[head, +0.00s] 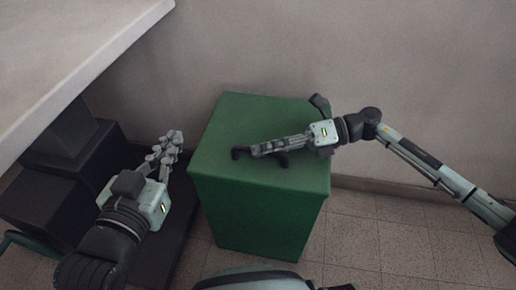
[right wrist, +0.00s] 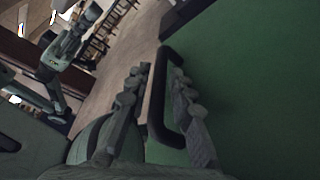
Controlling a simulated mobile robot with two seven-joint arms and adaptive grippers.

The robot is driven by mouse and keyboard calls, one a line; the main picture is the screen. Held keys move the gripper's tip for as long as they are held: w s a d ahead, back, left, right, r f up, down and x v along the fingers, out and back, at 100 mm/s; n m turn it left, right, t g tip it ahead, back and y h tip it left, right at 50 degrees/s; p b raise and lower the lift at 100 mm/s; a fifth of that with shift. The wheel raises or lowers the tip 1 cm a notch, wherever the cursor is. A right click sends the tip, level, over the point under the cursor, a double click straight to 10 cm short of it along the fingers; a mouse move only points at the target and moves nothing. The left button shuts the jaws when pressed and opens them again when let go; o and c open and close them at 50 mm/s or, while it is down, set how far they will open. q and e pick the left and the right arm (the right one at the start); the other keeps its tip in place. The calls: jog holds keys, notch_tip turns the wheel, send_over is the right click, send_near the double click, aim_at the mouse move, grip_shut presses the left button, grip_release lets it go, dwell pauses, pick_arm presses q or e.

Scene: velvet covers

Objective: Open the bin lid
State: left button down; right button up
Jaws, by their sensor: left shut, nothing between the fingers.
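The green bin (head: 255,215) stands against the wall in the head view, its flat green lid (head: 225,125) lying closed on top. A black bar handle (head: 240,152) rises from the lid and is partly hidden by my right gripper (head: 262,150). In the right wrist view, the handle (right wrist: 155,115) runs between the two fingers of my right gripper (right wrist: 160,75). One finger passes inside the handle loop and the other is outside, with a gap to the bar, so the gripper is open around it. My left gripper (head: 174,142) is shut and empty, left of the bin.
A pale tabletop (head: 70,50) juts in at the upper left, above dark boxy shapes (head: 70,160). The wall (head: 400,80) is close behind the bin. Tiled floor (head: 390,240) is open to the right of the bin.

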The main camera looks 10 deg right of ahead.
jog(key=shift+x, duration=0.85)
grip_shut()
